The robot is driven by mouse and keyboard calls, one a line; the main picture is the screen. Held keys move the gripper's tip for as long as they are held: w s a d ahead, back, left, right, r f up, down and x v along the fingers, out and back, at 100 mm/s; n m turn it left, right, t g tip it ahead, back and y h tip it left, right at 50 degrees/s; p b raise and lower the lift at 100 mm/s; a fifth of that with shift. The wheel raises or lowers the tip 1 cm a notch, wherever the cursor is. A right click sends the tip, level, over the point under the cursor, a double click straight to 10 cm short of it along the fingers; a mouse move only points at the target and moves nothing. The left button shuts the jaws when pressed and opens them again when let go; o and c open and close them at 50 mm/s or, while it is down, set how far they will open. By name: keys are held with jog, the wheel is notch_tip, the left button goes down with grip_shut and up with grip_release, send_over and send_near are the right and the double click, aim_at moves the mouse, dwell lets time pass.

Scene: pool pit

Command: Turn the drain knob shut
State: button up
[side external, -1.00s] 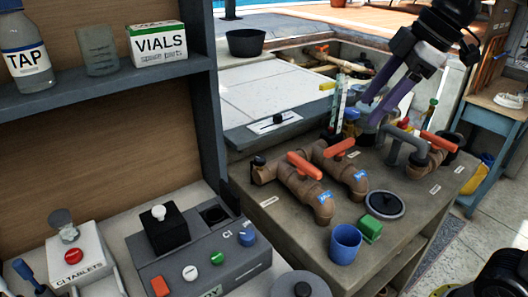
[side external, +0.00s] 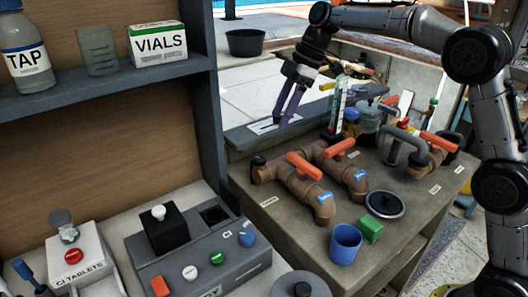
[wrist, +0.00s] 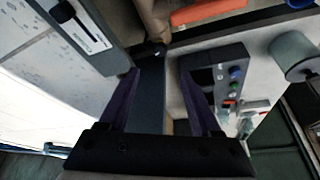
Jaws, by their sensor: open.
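No label that I can read says drain, so I cannot tell for sure which part is the drain knob. My gripper (side external: 283,119) is open and empty, pointing down by the ledge. The wrist view shows its purple fingers (wrist: 159,71) spread apart.
Several orange-handled pipes stand on the bench (side external: 285,225), with a blue cup (side external: 345,243) and a green block (side external: 370,229) in front. A tall tester (side external: 338,108) stands right of the gripper. A shelf post (side external: 212,95) rises at the left.

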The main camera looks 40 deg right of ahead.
aim_at(261, 158)
jog(key=x, duration=1.1)
jog(key=shift+a+f, duration=0.1)
jog(key=shift+f, duration=0.3)
grip_shut()
